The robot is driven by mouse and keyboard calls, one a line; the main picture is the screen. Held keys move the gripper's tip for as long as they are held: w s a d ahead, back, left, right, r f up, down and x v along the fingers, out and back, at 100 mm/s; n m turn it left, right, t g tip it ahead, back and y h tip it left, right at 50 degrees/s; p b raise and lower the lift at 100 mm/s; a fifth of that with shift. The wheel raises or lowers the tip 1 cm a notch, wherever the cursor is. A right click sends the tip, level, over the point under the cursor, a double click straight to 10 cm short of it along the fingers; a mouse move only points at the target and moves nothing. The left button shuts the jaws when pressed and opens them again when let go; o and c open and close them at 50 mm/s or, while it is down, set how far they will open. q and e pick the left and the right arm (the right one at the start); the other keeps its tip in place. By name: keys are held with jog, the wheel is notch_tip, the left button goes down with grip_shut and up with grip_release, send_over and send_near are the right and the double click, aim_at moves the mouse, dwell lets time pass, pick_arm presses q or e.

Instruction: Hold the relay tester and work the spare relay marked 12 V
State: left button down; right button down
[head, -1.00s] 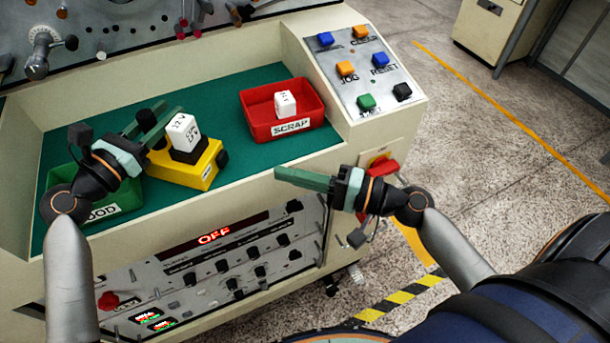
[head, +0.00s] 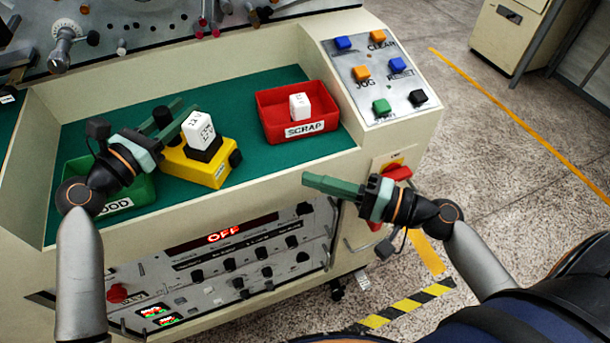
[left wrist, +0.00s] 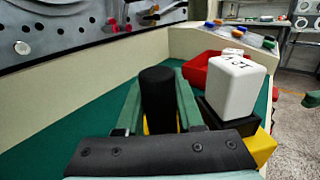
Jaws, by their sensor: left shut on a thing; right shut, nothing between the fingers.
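The relay tester (head: 208,172) is a yellow box on the green mat, with a black socket and a black post. A white relay (head: 198,131) stands on the black socket; its small marking is not readable. It also shows in the left wrist view (left wrist: 236,86). My left gripper (head: 172,117) is shut around the tester's black post (left wrist: 158,98), with a finger on each side. My right gripper (head: 306,181) is shut and empty, in front of the bench's front wall. Another white relay (head: 300,106) sits in the red SCRAP tray (head: 329,112); its marking is also unclear.
A green bin (head: 142,190) is partly hidden by my left arm. A button panel (head: 390,98) is at the right, with a red rotary switch (head: 397,173) below it. An OFF display (head: 224,232) is on the front. Green mat is clear between tester and tray.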

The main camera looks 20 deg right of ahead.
pick_arm(q)
jog(key=shift+f, duration=0.3)
jog(key=c, duration=0.8)
grip_release()
jog(key=shift+c, duration=0.2)
jog(key=o, duration=0.4)
jog(key=shift+r, duration=0.2)
jog(key=shift+a, duration=0.1)
jog(key=v, duration=1.2)
jog(key=shift+s, duration=0.1)
